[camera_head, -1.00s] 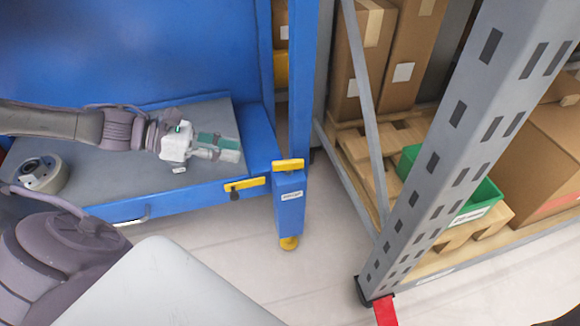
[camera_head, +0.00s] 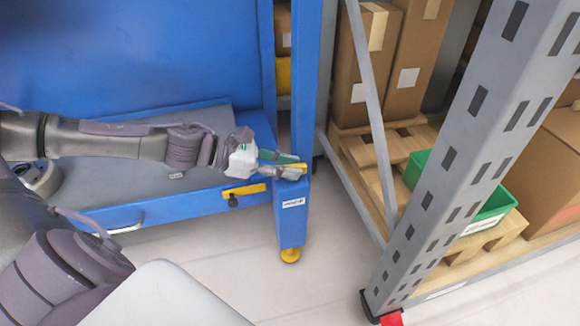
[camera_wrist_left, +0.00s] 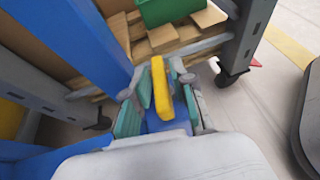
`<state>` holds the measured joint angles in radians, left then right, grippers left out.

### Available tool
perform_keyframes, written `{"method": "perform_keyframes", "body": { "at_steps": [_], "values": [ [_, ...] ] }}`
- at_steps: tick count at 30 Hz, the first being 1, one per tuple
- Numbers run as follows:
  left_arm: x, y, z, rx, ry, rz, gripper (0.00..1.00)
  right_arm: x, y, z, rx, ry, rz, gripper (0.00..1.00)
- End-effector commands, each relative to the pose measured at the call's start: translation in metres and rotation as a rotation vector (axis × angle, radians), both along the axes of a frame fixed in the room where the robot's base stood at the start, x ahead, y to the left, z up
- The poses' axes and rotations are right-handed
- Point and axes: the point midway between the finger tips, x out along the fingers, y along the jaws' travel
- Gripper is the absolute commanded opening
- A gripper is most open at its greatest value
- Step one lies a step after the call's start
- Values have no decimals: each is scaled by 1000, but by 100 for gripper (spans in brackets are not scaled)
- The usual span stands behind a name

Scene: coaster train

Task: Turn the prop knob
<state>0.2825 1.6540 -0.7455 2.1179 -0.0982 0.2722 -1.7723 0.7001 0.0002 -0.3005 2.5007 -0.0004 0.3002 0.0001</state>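The yellow bar-shaped knob sits on top of the short blue post (camera_head: 291,215); I take it for the prop knob. In the head view it is mostly hidden by my left gripper (camera_head: 288,166), which is over the post's top. In the left wrist view the yellow knob (camera_wrist_left: 161,88) stands between the two green-padded fingers of my left gripper (camera_wrist_left: 160,95). The fingers are apart on either side of it, with narrow gaps visible. The post's blue top shows below the knob. My right gripper is not in view.
A yellow bar with a black knob (camera_head: 233,200) is on the blue bench's front edge, left of the post. A grey rack upright (camera_head: 445,165) stands to the right, with a green bin (camera_head: 490,206) and cartons on pallets behind. Pale floor lies between.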

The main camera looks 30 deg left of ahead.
Motion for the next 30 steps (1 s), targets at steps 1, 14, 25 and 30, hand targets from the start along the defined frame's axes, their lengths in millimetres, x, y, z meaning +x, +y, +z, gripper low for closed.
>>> {"method": "perform_keyframes", "body": {
  "at_steps": [1, 14, 25, 30],
  "values": [
    [1, -2, -2, -2, 1, 1, 25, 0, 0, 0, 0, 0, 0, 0],
    [5, -4, -2, -2, -3, 5, 23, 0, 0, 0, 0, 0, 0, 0],
    [5, -4, -2, -2, -2, 6, 0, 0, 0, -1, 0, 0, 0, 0],
    [5, -4, -4, 0, -4, 32, 0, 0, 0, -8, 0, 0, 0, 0]
  ]
}}
